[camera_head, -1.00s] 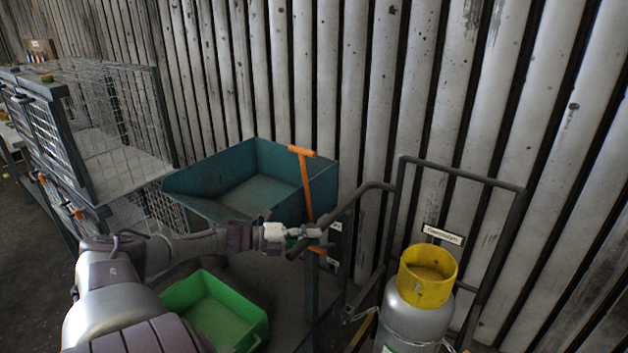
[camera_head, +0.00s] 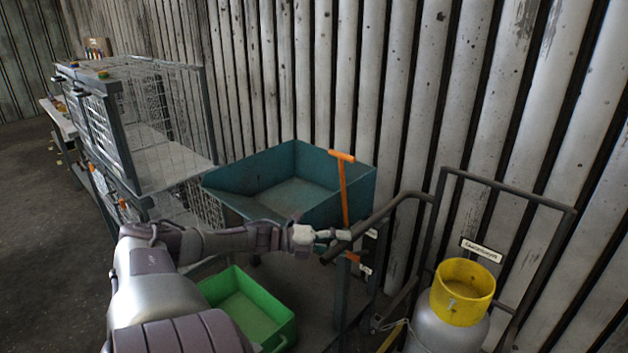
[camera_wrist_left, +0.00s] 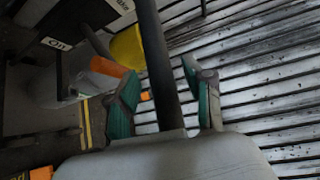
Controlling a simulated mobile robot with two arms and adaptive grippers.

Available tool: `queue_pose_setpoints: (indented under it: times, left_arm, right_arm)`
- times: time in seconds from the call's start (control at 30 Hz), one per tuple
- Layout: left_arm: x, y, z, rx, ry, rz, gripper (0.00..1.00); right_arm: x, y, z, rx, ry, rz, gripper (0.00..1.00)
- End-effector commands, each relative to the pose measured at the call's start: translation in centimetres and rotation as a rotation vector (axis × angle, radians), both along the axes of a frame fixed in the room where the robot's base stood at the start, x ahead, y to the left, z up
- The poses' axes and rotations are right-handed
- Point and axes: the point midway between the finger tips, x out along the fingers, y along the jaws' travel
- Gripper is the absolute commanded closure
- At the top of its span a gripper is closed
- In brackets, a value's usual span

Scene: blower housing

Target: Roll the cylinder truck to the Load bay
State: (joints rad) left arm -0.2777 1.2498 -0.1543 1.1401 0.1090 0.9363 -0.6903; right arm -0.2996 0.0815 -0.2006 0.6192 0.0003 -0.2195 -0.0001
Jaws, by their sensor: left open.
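The cylinder truck (camera_head: 506,187) is a dark tubular frame near the corrugated wall at the right. It carries a grey gas cylinder (camera_head: 440,333) with a yellow collar (camera_head: 463,291). A curved handle (camera_head: 392,208) reaches left from the frame. My left gripper (camera_head: 335,238) is at the end of this handle. In the left wrist view its open green-padded fingers (camera_wrist_left: 165,100) stand on either side of a dark bar (camera_wrist_left: 155,60), with gaps visible. The yellow collar also shows in the wrist view (camera_wrist_left: 128,47). The truck's lower part is cut off. I cannot identify the Load bay.
A teal tilting tub (camera_head: 290,180) with an orange lever (camera_head: 343,190) stands just behind my gripper. A green bin (camera_head: 250,306) is below my forearm. Wire cages (camera_head: 165,120) stand at the left. A small sign (camera_head: 481,250) is behind the cylinder. Open floor (camera_head: 40,200) shows far left.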

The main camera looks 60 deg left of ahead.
Motion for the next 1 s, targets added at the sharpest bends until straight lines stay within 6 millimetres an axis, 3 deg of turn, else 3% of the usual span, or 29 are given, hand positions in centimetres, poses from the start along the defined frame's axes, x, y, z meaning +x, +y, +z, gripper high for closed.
queue_pose_setpoints:
  times: [0.6,1.0]
  left_arm:
    - [-7.6,4.1,1.1,0.001,0.002,-0.001,0.48]
    - [-8.9,4.8,1.6,0.001,-0.002,-0.002,0.48]
  right_arm:
    - [0.0,0.1,0.0,0.001,0.000,-0.001,0.53]
    - [0.0,0.1,0.0,0.001,0.000,-0.001,0.53]
